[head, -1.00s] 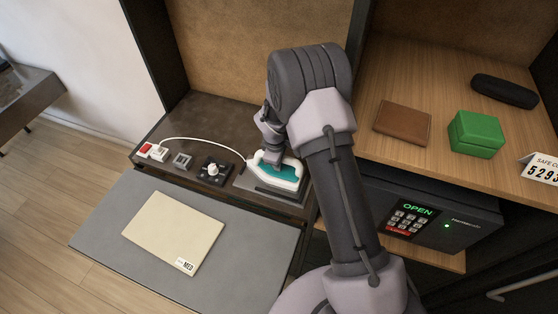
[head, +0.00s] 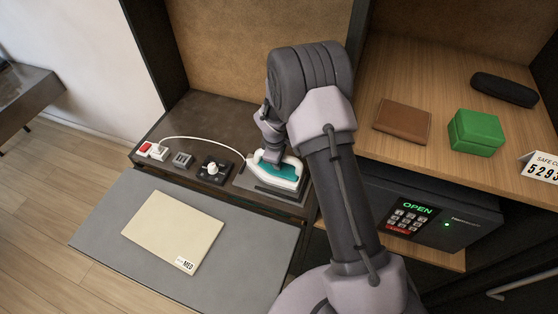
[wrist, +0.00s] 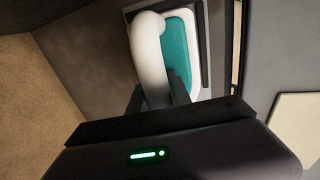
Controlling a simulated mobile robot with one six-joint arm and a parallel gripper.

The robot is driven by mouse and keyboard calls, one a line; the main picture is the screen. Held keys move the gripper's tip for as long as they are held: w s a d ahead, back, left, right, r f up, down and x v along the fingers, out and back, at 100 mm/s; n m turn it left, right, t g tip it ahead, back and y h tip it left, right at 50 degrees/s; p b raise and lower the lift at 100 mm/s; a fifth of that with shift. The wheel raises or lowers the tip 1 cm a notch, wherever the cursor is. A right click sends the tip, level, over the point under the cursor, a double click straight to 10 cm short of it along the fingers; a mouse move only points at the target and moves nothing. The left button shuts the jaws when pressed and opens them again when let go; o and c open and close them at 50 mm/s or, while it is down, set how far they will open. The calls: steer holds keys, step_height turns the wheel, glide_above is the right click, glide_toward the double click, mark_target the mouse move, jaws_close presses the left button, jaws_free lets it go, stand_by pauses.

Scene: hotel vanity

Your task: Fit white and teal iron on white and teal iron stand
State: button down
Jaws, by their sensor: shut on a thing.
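The white and teal iron (head: 282,170) is at the right end of the dark counter in the head view, on or just above its dark grey stand (head: 272,191). I cannot tell whether it is fully seated. My gripper (head: 270,153) is above the iron and shut on its white handle. In the wrist view the white handle (wrist: 149,58) runs between the dark fingers (wrist: 160,92), with the teal and white body (wrist: 178,45) beyond. The stand's edge (wrist: 204,45) shows beside the body. Much of the stand is hidden under the iron.
A white cord runs left to a red and white socket (head: 152,150). A black dial panel (head: 214,169) sits left of the stand. A grey board (head: 110,215) in front carries a cream folder (head: 175,230). The wooden shelf (head: 440,85) and open safe (head: 450,222) are right of my arm.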

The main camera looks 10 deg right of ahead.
steer(key=shift+f, duration=0.1)
steer(key=shift+f+b, duration=0.5)
steer(key=shift+b, duration=0.05)
steer(key=shift+f+b, duration=0.75)
steer(key=shift+f, duration=0.1)
stand_by(0.9)
steer(key=c, duration=1.1)
jaws_free()
steer(key=shift+s, duration=0.1)
